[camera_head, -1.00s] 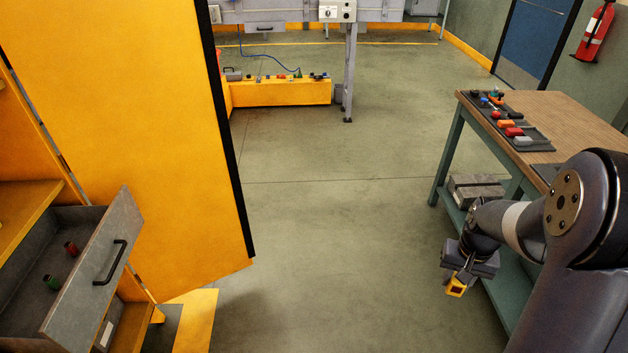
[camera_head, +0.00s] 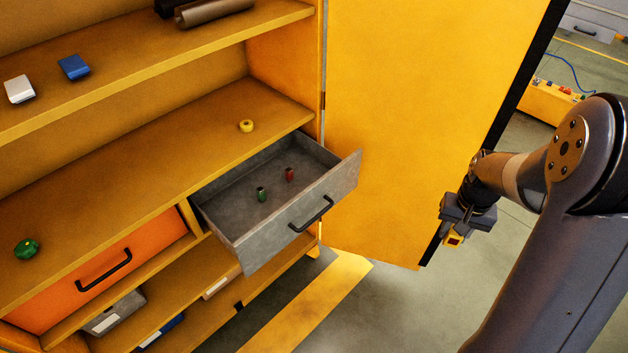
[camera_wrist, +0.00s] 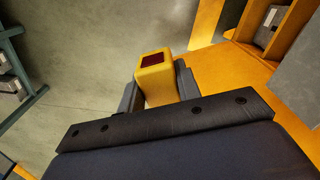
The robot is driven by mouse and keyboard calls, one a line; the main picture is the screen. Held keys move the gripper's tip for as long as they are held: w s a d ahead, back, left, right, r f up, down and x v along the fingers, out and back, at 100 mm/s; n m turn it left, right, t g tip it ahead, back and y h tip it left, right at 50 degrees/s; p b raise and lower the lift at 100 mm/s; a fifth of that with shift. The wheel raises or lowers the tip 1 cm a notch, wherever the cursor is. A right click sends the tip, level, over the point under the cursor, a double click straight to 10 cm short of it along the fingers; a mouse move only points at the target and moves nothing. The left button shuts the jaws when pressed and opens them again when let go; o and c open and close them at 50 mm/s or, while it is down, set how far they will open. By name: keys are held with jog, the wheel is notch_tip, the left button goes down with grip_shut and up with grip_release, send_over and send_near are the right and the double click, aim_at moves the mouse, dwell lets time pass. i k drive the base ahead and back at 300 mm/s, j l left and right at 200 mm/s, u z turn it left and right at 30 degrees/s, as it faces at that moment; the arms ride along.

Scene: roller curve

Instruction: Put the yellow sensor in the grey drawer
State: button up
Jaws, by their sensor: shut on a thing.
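The yellow sensor (camera_head: 453,239), a small block with a dark red window, is held in my gripper (camera_head: 460,228) at the right of the head view. It also shows in the wrist view (camera_wrist: 156,78), upright between the jaws.
The yellow cabinet door (camera_head: 420,110) stands open between the drawer and my arm. An orange drawer (camera_head: 80,270) is shut at lower left. Cabinet shelves hold a yellow ring (camera_head: 246,126), a green object (camera_head: 26,249), and blue (camera_head: 73,67) and white (camera_head: 19,89) blocks.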

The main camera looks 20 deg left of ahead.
aim_at(247, 225)
jog(key=i+u, duration=0.25)
jog(key=u, duration=0.15)
jog(key=i+u, duration=0.4)
jog(key=i+l+u, duration=0.15)
jog(key=u, duration=0.2)
jog(key=i+j+z, duration=0.1)
jog(key=j+z, duration=0.15)
jog(key=j, duration=0.65)
jog(key=k+j+z, duration=0.1)
jog(key=j+z, duration=0.15)
jog(key=j, duration=0.2)
jog(key=k+j+z, duration=0.2)
jog(key=j, duration=0.2)
jog(key=i, duration=0.1)
